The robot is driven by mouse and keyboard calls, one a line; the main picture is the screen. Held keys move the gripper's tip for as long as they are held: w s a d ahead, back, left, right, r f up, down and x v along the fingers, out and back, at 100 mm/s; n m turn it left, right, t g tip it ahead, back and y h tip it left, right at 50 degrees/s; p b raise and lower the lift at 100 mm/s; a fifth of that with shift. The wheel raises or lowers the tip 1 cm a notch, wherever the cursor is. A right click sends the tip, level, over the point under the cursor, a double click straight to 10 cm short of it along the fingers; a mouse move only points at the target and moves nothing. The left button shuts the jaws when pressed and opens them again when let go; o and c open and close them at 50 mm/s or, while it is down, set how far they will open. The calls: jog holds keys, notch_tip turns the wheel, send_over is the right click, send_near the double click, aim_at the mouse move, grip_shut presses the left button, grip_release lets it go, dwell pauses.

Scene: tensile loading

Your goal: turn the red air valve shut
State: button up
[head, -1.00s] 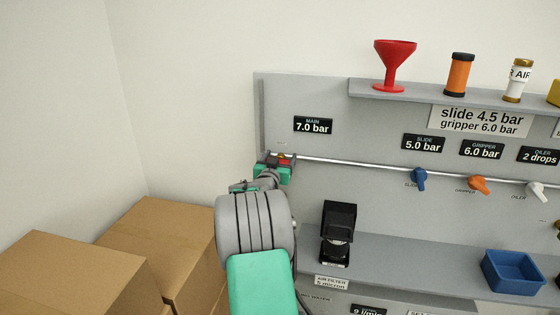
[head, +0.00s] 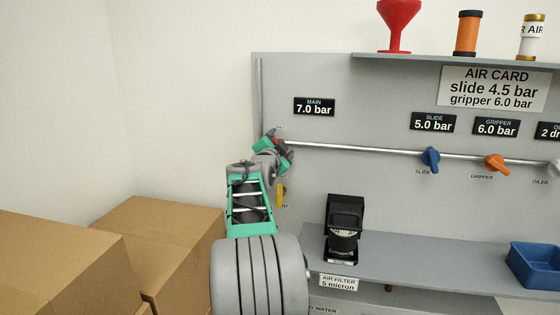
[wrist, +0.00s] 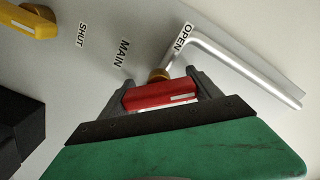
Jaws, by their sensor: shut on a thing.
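The red air valve's handle (wrist: 160,94) lies between the two fingers of my gripper (wrist: 158,84) in the wrist view, beside a brass fitting (wrist: 158,75). My gripper is shut on the handle. The handle lies at an angle to the silver pipe, not in line with it. The OPEN label (wrist: 183,37) is beside the pipe end, and the SHUT label (wrist: 81,35) is further left. In the head view my gripper (head: 280,147) is tilted at the left end of the pipe and mostly hides the valve. The MAIN display (head: 314,106) reads 7.0 bar.
The silver pipe (head: 370,151) runs right to a blue knob (head: 430,159) and an orange knob (head: 497,164). A yellow handle (head: 281,195) is just below my gripper. A black air filter (head: 345,217) stands on the shelf. Cardboard boxes (head: 165,235) are at left.

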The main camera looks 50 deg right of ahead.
jog(key=shift+f+m+b, duration=0.2)
jog(key=shift+m+b, duration=3.8)
jog(key=o, duration=1.4)
jog(key=v, duration=0.8)
jog(key=shift+d, duration=0.1)
